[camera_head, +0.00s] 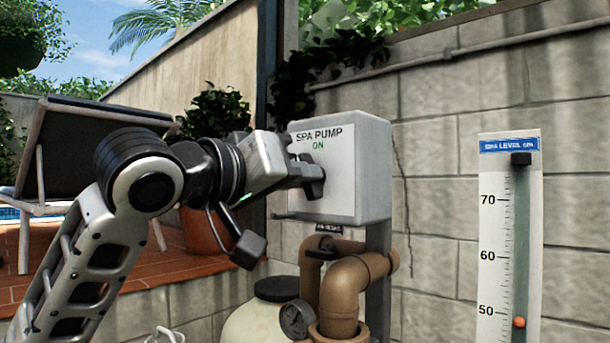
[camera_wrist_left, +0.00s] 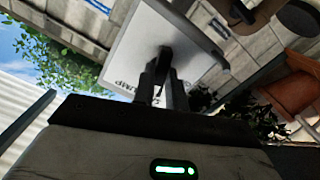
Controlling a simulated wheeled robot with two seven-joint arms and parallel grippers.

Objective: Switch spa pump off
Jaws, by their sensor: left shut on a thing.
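The spa pump switch box (camera_head: 367,165) is a grey box on a post, and its white front label reads "SPA PUMP" with a green "ON". The box also shows tilted in the left wrist view (camera_wrist_left: 128,48). My left gripper (camera_head: 311,176) is at the front of the box, just below the lettering. It is shut on the dark switch handle, which the fingers mostly hide. In the left wrist view the gripper (camera_wrist_left: 163,72) reaches the box face. The exact angle of the handle is hard to tell. My right gripper is in neither view.
Brown pipes (camera_head: 355,285) with a gauge (camera_head: 297,318) stand below the box, beside a cream tank (camera_head: 262,325). A spa level gauge board (camera_head: 493,240) stands at right. A block wall (camera_head: 445,120) lies behind. A lounger (camera_head: 85,145) is at left.

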